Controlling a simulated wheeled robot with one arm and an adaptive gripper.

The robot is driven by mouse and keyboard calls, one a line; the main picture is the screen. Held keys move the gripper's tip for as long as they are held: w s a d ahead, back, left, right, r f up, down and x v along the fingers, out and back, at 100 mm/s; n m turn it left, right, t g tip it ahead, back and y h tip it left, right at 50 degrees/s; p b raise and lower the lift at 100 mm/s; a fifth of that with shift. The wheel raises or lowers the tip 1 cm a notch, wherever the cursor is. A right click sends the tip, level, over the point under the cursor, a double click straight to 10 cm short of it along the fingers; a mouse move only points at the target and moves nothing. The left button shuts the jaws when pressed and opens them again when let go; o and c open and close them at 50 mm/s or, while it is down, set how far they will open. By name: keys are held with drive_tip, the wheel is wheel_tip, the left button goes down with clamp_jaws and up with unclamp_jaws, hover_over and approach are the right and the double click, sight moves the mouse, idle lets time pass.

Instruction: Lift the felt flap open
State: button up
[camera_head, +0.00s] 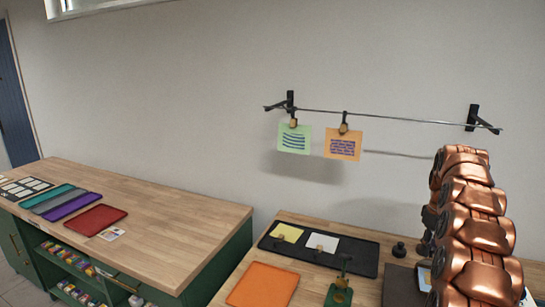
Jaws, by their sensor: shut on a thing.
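A dark, flat brown-grey piece (402,286) lies on the right wooden table beside my copper arm. It may be the felt, but I cannot tell whether it is the flap or what lies under it. A small blue and white item (424,279) shows at its right edge, partly covered by my arm. My arm rises along the right side and bends down behind itself. My gripper and its fingertips are hidden behind the arm, so its contact with the felt cannot be seen.
A black tray (365,262) holds a yellow and a white card. An orange mat (263,285), a green stand (339,295) and a black knob (399,249) are near. Cards hang from a wall rail (400,116). A left counter (190,220) carries coloured trays.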

drive_tip(key=shift+w+d+r+p, duration=0.2)
drive_tip(key=shift+w+r+p, duration=0.1)
drive_tip(key=shift+w, duration=0.1)
drive_tip(key=shift+w+d+r+p, duration=0.15)
drive_tip(key=shift+w+p, duration=0.2)
drive_tip(key=shift+p, duration=0.15)
drive_tip(key=shift+w+d+r+p, duration=0.15)
drive_tip(key=shift+w+p, duration=0.2)
drive_tip(key=shift+p, duration=0.15)
drive_tip(key=shift+w+d+r+p, duration=0.1)
drive_tip(key=shift+w+d+p, duration=0.2)
drive_tip(key=shift+w, duration=0.2)
drive_tip(key=shift+w+d+p, duration=0.15)
drive_tip(key=shift+w+p, duration=0.2)
drive_tip(key=shift+w, duration=0.15)
drive_tip(key=o, duration=1.2)
